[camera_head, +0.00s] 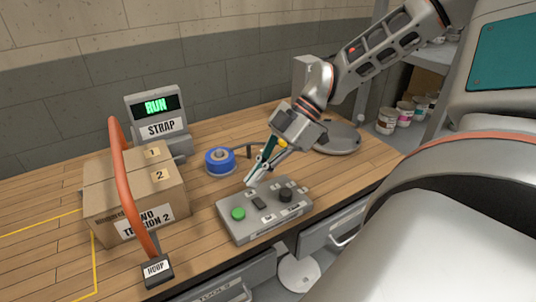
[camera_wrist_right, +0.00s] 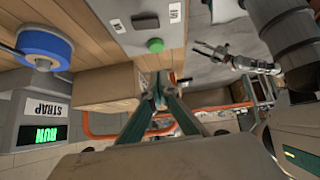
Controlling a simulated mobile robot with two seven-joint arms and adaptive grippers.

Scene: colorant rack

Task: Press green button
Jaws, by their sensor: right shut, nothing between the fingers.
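The green button (camera_head: 238,213) is a round knob at the left end of the grey control box (camera_head: 265,232) on the wooden bench. It also shows in the wrist view (camera_wrist_right: 155,46), near the top middle. My right gripper (camera_head: 250,182) is shut and empty, its tips above the box's back edge, behind the green button. In the wrist view my right gripper (camera_wrist_right: 160,88) shows its closed tips below the button, apart from it in the picture. My left gripper (camera_wrist_right: 205,50) appears small in the wrist view; its finger opening is unclear.
A cardboard box (camera_head: 110,195) stands at the left, with an orange handle (camera_head: 135,205) labelled HOOP in front. A STRAP unit (camera_head: 160,128) with a display reading RUN is behind. A blue tape roll (camera_head: 219,160) lies behind the control box. Black knob (camera_head: 286,195) at the right.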

